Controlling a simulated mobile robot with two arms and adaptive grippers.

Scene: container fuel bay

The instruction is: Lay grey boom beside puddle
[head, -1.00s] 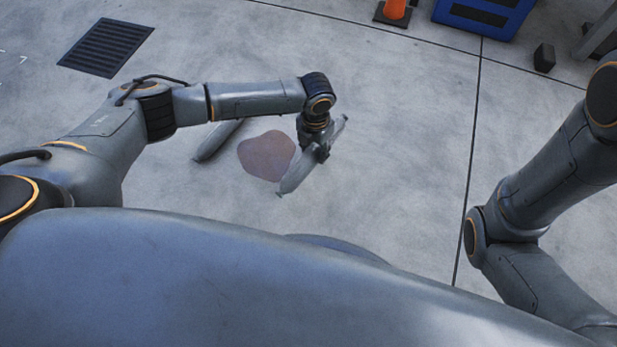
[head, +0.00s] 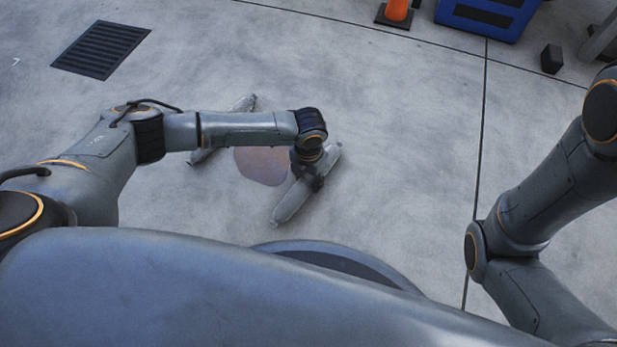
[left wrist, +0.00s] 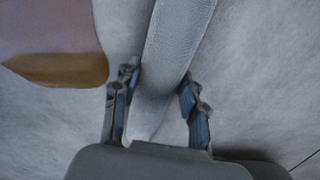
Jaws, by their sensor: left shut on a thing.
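My left gripper (head: 308,180) is shut on a long grey boom (head: 290,203), just right of the brownish puddle (head: 262,168). The boom lies slantwise, its lower end towards my body. I cannot tell whether it touches the floor. In the left wrist view the boom (left wrist: 178,45) runs between the two fingers (left wrist: 158,105), and the puddle (left wrist: 55,68) is to the left, apart from it. A second grey boom (head: 242,104) lies on the floor at the puddle's left side, partly hidden by my left arm. My right gripper is out of view.
A floor drain grate (head: 101,50) is at the upper left. An orange cone (head: 396,10), a blue container (head: 487,17) and a small black block (head: 551,59) stand at the top right. The concrete floor right of the held boom is clear.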

